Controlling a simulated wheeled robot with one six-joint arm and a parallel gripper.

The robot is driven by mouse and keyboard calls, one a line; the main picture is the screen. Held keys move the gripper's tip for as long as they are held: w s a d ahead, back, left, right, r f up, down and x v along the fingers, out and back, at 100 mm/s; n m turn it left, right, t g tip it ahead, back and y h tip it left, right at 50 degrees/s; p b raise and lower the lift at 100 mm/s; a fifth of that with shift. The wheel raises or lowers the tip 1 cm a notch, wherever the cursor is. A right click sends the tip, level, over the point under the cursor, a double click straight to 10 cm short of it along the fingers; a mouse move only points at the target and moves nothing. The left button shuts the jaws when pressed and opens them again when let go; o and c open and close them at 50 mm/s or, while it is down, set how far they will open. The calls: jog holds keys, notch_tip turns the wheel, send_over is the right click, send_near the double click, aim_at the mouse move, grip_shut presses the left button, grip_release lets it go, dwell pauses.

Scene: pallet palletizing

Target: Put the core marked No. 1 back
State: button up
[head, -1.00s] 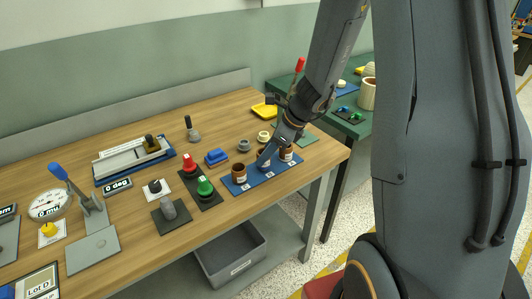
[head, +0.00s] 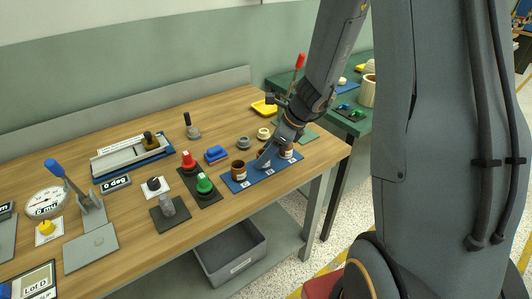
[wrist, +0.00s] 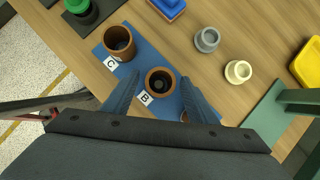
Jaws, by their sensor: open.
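My gripper (head: 268,155) is low over the blue mat (head: 233,187) at the right part of the wooden table. In the wrist view its two open fingers (wrist: 159,92) stand on either side of the brown cup labelled B (wrist: 160,70). The cup is upright, with a dark inside. The brown cup labelled C (wrist: 119,43) stands left of it; it also shows in the head view (head: 238,172). A third brown cup (head: 287,153) is right of the gripper, mostly hidden in the wrist view. No number 1 marking is readable on any core.
A grey ring-shaped piece (wrist: 207,40) and a cream one (wrist: 238,72) lie behind the mat. A yellow tray (head: 263,108), a blue block (head: 215,154), and red (head: 188,160) and green (head: 204,184) buttons are nearby. A grey bin (head: 228,258) is below the table.

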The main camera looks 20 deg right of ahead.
jog(key=shift+r+p, duration=0.4)
jog(key=shift+r, duration=0.05)
jog(key=b+v, duration=0.1)
jog(key=v, duration=1.1)
jog(key=s+a+f+n+g+h, duration=0.1)
jog(key=s+n, duration=0.5)
jog(key=n, duration=0.6)
jog(key=s+a+f+n+h, duration=0.3)
jog(key=s+n, duration=0.4)
jog(key=n, duration=0.5)
jog(key=shift+s+a+f+n+g+h, duration=0.2)
jog(key=shift+a+f+n+g+h, duration=0.25)
jog(key=shift+a, duration=0.35)
jog(key=shift+r, duration=0.1)
jog(key=shift+f+b, duration=0.55)
jog(key=shift+f, duration=0.1)
